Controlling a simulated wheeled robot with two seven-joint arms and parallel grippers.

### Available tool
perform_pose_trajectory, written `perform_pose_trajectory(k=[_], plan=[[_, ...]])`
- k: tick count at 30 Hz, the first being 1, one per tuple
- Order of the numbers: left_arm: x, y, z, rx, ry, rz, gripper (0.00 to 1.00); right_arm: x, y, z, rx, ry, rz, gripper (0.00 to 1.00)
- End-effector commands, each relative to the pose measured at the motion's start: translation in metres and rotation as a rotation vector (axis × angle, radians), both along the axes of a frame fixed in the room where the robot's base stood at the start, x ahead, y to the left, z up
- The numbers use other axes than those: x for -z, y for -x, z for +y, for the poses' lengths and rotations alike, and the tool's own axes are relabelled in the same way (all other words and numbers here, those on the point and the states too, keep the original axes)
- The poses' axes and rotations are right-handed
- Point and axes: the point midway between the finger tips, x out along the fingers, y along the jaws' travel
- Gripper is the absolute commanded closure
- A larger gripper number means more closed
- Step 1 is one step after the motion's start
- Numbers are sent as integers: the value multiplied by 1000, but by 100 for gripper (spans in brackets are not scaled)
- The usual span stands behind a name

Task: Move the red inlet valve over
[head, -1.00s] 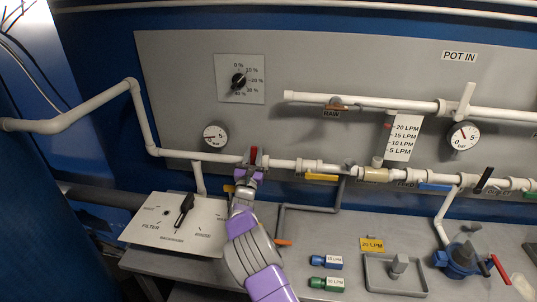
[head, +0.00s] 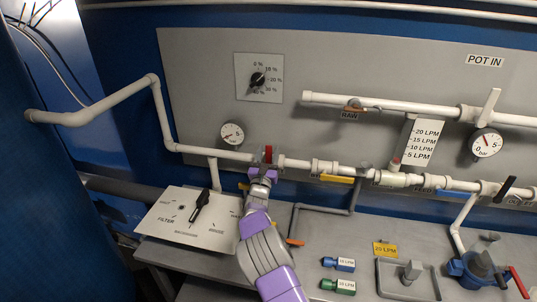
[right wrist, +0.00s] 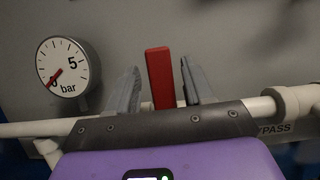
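The red inlet valve handle (head: 267,152) sits on the white pipe at the left of the panel. In the right wrist view the red handle (right wrist: 160,77) stands upright in front of the grey wall. My right gripper (head: 264,166) is at the valve. In the right wrist view its two grey fingers (right wrist: 157,85) stand on either side of the handle, with a visible gap on each side. It is open and holds nothing. The lower part of the handle is hidden behind my gripper body. My left gripper is not in view.
A pressure gauge (head: 232,133) is left of the valve, and also shows in the wrist view (right wrist: 68,67). A white pipe (head: 210,152) runs along the panel. A filter selector plate (head: 165,232) lies below left. Blue (head: 338,264) and green (head: 338,286) labelled parts lie on the bench.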

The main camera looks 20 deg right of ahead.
Motion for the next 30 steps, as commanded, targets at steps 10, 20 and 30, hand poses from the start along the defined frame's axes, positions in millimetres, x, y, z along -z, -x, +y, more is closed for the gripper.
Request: perform_pose_trajectory(k=[10, 20, 30], plan=[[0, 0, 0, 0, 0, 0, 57, 5, 9, 7, 0, -2, 2, 49], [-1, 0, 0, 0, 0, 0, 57, 22, 44, 31, 0, -2, 2, 49], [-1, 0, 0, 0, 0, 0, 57, 29, 58, 40, 1, 0, -2, 49]])
